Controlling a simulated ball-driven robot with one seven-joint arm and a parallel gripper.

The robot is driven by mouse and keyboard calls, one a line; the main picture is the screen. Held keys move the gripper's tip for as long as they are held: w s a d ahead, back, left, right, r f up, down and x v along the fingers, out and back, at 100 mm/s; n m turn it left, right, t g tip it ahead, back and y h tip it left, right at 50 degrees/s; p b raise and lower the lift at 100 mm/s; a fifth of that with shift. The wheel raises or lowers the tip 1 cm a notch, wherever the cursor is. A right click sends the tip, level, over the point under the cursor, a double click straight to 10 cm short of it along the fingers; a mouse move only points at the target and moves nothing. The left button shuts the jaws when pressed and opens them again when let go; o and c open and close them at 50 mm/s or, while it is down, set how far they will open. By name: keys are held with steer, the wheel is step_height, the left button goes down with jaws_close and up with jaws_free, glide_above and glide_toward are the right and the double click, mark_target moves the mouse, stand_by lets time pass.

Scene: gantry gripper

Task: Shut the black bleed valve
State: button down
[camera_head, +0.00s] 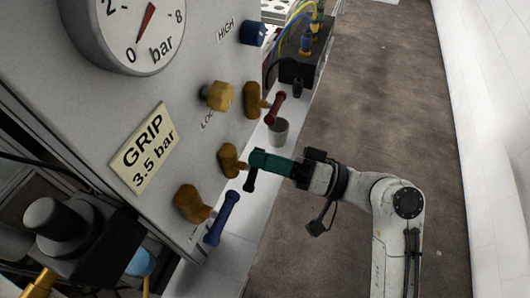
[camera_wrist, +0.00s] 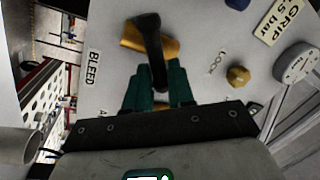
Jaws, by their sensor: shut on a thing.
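The black bleed valve has a brass body (camera_head: 230,160) on the grey panel and a black lever (camera_head: 250,180), which also shows in the wrist view (camera_wrist: 150,38). My gripper (camera_head: 258,160) has green fingers and reaches the lever from the right. In the wrist view, the fingers (camera_wrist: 158,82) are shut on the lever's lower part, one on each side. The lever's far end sticks out beyond them, in front of the brass body. The fingers hide part of the valve. A BLEED label (camera_wrist: 93,68) is left of it.
A valve with a red lever (camera_head: 275,108) sits above and one with a blue lever (camera_head: 221,218) below. A brass knob (camera_head: 217,95), a blue knob (camera_head: 253,32) and a gauge (camera_head: 128,35) are on the panel. A grey cup (camera_head: 278,133) stands close by. The floor at right is clear.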

steer(key=shift+w+d+f+m+t+p, duration=0.15)
steer(key=shift+m+t+p, duration=0.45)
steer(key=shift+m, duration=0.8)
steer(key=shift+s+a+f+m+t+p, duration=0.1)
steer(key=shift+f+m+t+p, duration=0.15)
steer(key=shift+m+p, duration=0.85)
steer(key=shift+w+d+f+m+t+p, duration=0.15)
steer(key=shift+m+t+p, duration=0.3)
steer(key=shift+m, duration=1.25)
steer(key=shift+s+a+f, duration=0.1)
steer(key=shift+f, duration=0.05)
steer(key=c, duration=1.1)
jaws_free()
steer(key=b+v, duration=0.3)
steer(key=v, duration=0.8)
steer(key=shift+a, duration=0.1)
